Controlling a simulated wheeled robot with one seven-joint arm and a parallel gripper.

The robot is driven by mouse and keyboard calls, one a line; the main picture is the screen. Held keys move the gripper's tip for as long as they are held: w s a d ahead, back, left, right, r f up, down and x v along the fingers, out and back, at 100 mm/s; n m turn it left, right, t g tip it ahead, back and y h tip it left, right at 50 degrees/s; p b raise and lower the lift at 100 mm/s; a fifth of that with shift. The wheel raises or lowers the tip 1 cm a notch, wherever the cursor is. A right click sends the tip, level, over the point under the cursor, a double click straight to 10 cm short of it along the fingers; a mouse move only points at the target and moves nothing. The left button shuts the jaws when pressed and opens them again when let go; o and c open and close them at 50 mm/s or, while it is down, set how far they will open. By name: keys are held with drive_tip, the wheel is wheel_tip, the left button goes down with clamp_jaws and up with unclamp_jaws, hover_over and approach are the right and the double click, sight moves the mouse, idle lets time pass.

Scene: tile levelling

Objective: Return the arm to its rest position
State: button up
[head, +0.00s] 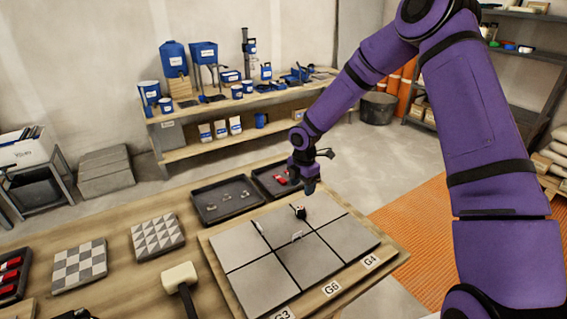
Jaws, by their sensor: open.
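My purple arm reaches in from the right, and my gripper (307,184) points down above the back edge of the grey tile panel (240,245). It is open, and nothing shows between its fingers, though they are small and dark here. Small pale clips (296,236) stand in the joints between tiles.
Behind the panel are a black tray with metal clips (224,214) and a tray with red pieces (257,180). A white-headed mallet (180,275) and two patterned tile boards (157,236) lie left. A workbench (170,154) stands behind. Open space surrounds my raised arm.

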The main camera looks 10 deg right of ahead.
drive_tip(key=s+d+r+m+t+h, duration=0.15)
drive_tip(key=s+r+m, duration=0.25)
drive_tip(key=r, duration=0.5)
drive_tip(key=s+d+r+m, duration=0.25)
drive_tip(key=s+r, duration=0.25)
drive_tip(key=r, duration=0.3)
drive_tip(key=s+d+r+m+t+h, duration=0.1)
drive_tip(key=s+r+m, duration=0.3)
drive_tip(key=r, duration=0.5)
drive_tip(key=s+r+m+t, duration=0.1)
drive_tip(key=s+r+m, duration=0.2)
drive_tip(key=s, duration=0.5)
drive_tip(key=s+d+r+m+y, duration=0.1)
drive_tip(key=s+r+m, duration=0.2)
drive_tip(key=s+m, duration=0.2)
drive_tip(key=s+d+r+m+t+y, duration=0.1)
drive_tip(key=s+r+m, duration=0.3)
drive_tip(key=s, duration=0.7)
drive_tip(key=shift+s+t, duration=0.3)
drive_tip(key=shift+t, duration=0.05)
drive_tip(key=shift+m+y, duration=0.25)
